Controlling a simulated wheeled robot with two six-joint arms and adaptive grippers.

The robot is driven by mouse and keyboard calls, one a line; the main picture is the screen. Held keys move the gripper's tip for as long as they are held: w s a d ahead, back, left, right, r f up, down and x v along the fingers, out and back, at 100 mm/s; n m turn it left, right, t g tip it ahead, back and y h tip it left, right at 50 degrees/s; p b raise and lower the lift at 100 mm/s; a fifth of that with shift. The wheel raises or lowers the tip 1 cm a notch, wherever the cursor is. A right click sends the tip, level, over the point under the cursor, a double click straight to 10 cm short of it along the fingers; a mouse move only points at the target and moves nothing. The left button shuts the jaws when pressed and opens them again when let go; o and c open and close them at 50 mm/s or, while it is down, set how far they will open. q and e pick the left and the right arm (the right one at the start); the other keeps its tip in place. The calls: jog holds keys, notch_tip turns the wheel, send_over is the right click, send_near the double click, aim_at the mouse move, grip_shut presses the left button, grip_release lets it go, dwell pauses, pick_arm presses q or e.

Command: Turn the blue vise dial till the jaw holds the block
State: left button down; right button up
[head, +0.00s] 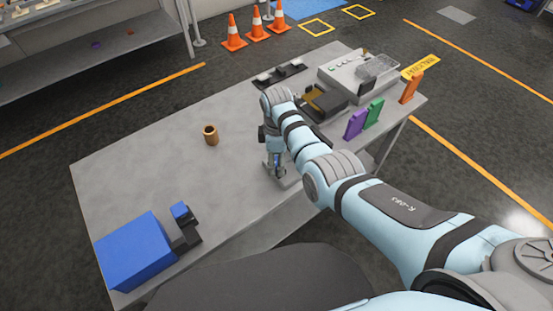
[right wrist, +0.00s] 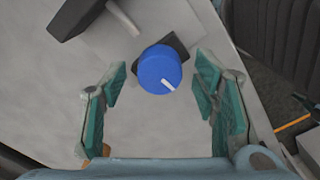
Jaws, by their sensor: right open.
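The blue dial (right wrist: 160,69) shows in the right wrist view, with a white mark pointing to lower right. It sits on a dark square base on a pale grey plate. In the head view my right gripper (head: 277,167) points down over the table's front edge and mostly hides the dial. In the right wrist view my right gripper (right wrist: 160,80) is open, with a finger on each side of the dial and clear gaps. A dark block-like part (right wrist: 74,17) with a grey bar lies at upper left; I cannot tell whether it is the jaw. My left gripper is out of view.
On the grey table (head: 120,180) are a blue box (head: 135,252) with dark parts at near left, a brown cup (head: 211,135), purple (head: 356,125), green (head: 374,113) and orange (head: 411,87) upright pieces, and a grey device (head: 345,75). The left middle is clear.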

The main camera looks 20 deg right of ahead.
jog(key=shift+c, duration=0.2)
jog(key=c, duration=1.1)
jog(key=shift+c, duration=0.2)
jog(key=shift+r+m, duration=0.1)
jog(key=shift+m, duration=0.2)
jog(key=shift+m+p, duration=0.6)
jog(key=shift+m, duration=0.3)
jog(key=m, duration=0.2)
jog(key=shift+m+p, duration=0.3)
jog(key=shift+p, duration=0.05)
jog(key=m, duration=0.5)
jog(key=shift+m+p, duration=0.35)
jog(key=shift+m, duration=0.05)
